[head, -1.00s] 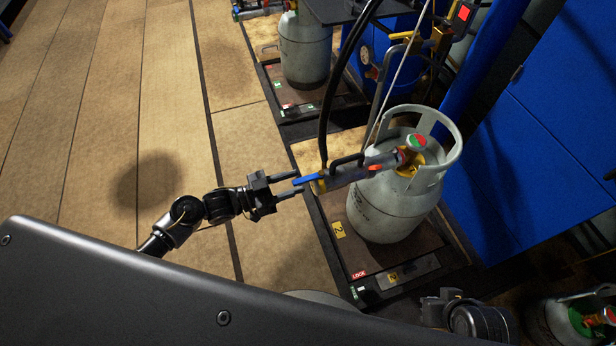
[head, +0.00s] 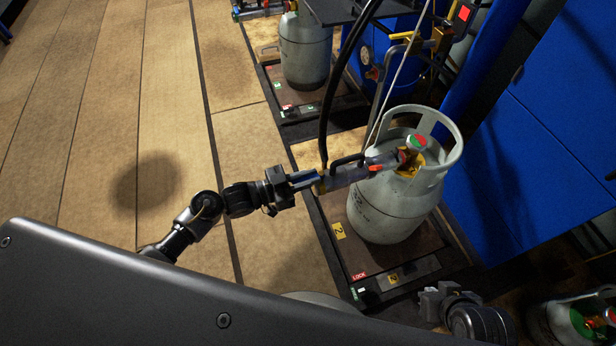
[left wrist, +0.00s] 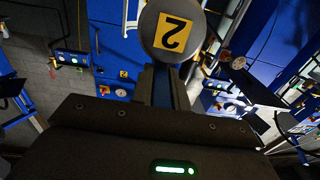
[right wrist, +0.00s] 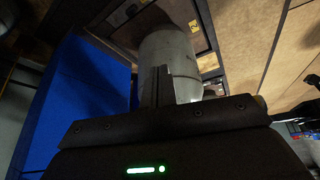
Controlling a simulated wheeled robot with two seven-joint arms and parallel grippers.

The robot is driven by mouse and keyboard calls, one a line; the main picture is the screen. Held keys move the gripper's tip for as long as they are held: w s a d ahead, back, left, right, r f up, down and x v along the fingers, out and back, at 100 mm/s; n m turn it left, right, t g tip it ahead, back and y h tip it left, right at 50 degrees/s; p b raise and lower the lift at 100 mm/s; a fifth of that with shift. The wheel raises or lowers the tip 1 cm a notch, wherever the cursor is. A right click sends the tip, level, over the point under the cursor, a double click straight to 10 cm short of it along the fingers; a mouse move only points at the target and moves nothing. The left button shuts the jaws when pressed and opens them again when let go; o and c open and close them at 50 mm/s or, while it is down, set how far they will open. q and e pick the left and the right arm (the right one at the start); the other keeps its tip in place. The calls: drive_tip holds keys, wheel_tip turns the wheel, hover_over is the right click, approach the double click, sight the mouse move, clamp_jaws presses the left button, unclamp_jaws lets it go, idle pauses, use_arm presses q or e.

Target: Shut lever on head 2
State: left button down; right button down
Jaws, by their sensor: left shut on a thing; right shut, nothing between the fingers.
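The filling head (head: 345,176) is a grey bar with a black handle, joined to the valve of a grey gas cylinder (head: 385,210). In the left wrist view the end of the head (left wrist: 165,12) carries a yellow label with a 2. The blue lever (head: 303,182) is at the head's left end and mostly hidden by my fingers. My left gripper (head: 305,183) is shut on the lever; a blue strip of it shows by the fingers in the left wrist view (left wrist: 180,92). My right gripper (head: 432,302) is shut and empty, low beside the scale.
The cylinder stands on a dark scale platform (head: 349,262) marked 2 and LOCK. A black hose (head: 328,110) rises from the head. Another cylinder (head: 304,50) stands behind, and a blue cabinet (head: 530,150) at right. The floor at left is clear.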

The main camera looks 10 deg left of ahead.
idle(0.3)
use_arm(q)
drive_tip(key=shift+s+d+r+n+t+y+p, duration=0.1)
drive_tip(key=shift+s+d+n+t+y+p, duration=0.1)
drive_tip(key=shift+n+t+y+p, duration=0.35)
drive_tip(key=shift+s+d+n+t+y+p, duration=0.2)
drive_tip(key=shift+d+n+t+y+p, duration=0.15)
drive_tip(key=shift+n+t+y+p, duration=1.05)
drive_tip(key=shift+s+d+n+t+y+p, duration=0.25)
drive_tip(key=shift+n+t+y+p, duration=0.3)
drive_tip(key=shift+n+y, duration=0.95)
drive_tip(key=shift+s+d+n+t+y+p, duration=0.15)
drive_tip(key=shift+d+n+t+y+p, duration=0.25)
drive_tip(key=shift+n+t+y+p, duration=1.15)
use_arm(e)
wheel_tip(320, 180, down, 14)
drive_tip(key=s+g+b, duration=0.1)
drive_tip(key=g, duration=0.1)
drive_tip(key=shift+s+d+r+g+h, duration=0.2)
drive_tip(key=shift+s+d+g+h, duration=0.15)
drive_tip(key=shift+d, duration=0.1)
use_arm(q)
drive_tip(key=shift+m+g+y, duration=0.35)
drive_tip(key=shift+m+y, duration=0.15)
drive_tip(key=shift+y, duration=0.3)
drive_tip(key=c, duration=1.4)
unclamp_jaws()
drive_tip(key=shift+o, duration=0.2)
